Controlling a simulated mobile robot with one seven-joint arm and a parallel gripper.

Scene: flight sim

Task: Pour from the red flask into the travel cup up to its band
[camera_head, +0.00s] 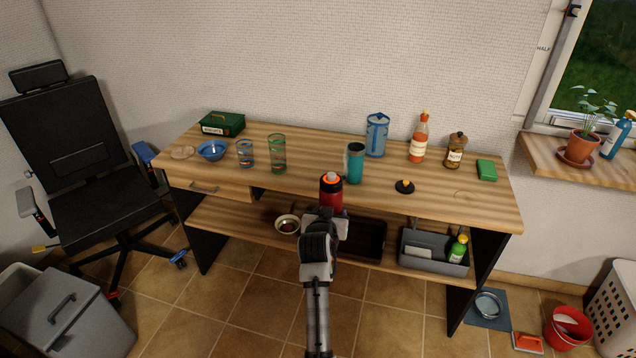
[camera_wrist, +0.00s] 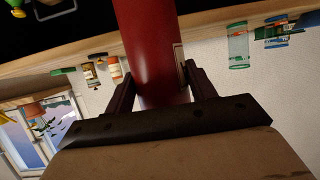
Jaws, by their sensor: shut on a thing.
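My gripper (camera_head: 329,214) is shut on the red flask (camera_head: 332,196) in front of the table's front edge. In the wrist view the flask (camera_wrist: 150,45) stands between the two fingers (camera_wrist: 160,85). The teal travel cup (camera_head: 356,166) stands upright on the table, behind and slightly right of the flask and apart from it. A pale part shows at the cup's left side. Its band and inside cannot be made out. A black lid (camera_head: 404,187) lies to its right.
A blue pitcher (camera_head: 377,137) stands close behind the cup. An orange bottle (camera_head: 419,140), a brown jar (camera_head: 454,152) and a green block (camera_head: 486,171) are to the right. Two glasses (camera_head: 278,155) and a blue bowl (camera_head: 211,151) stand left. The front middle of the tabletop (camera_head: 300,188) is clear.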

